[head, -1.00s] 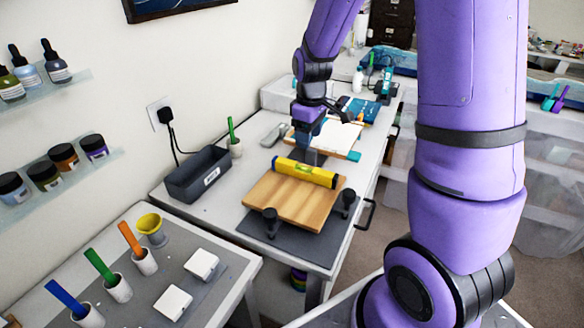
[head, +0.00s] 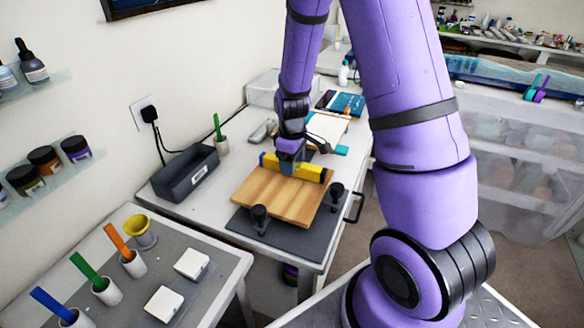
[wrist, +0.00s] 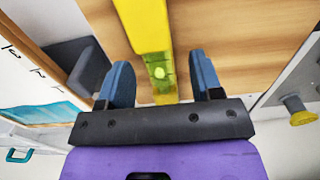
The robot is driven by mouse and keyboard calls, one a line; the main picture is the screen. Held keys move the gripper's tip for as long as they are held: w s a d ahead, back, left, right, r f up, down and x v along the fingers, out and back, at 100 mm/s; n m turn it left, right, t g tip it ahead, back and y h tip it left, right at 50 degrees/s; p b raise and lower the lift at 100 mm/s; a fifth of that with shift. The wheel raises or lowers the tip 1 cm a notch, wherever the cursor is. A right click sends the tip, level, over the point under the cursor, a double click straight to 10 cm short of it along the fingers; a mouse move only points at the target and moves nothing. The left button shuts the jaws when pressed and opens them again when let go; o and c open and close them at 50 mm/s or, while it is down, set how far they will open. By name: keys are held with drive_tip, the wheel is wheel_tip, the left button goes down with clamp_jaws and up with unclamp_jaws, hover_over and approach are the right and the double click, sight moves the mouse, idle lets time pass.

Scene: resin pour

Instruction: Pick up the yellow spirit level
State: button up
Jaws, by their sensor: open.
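The yellow spirit level (head: 309,172) lies on the wooden board, near its far edge, in the head view. My gripper (head: 288,164) is down at the level, and its body hides part of the level's middle. In the wrist view, the level (wrist: 148,28) runs between the two blue fingers of my gripper (wrist: 158,84), with its green vial close to the palm. The fingers are open, one on each side of the level, with a gap on both sides.
The wooden board (head: 272,197) rests on a dark mat (head: 290,236) with black clamps (head: 260,217) at its front. A dark grey bin (head: 185,172) stands to the left. A clipboard (head: 327,128) lies behind. Cups and white blocks (head: 191,264) stand on the nearer table.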

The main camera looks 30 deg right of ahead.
drive_tip(key=shift+f, duration=0.7)
drive_tip(key=shift+c, duration=0.4)
clamp_jaws()
drive_tip(key=shift+r, duration=0.1)
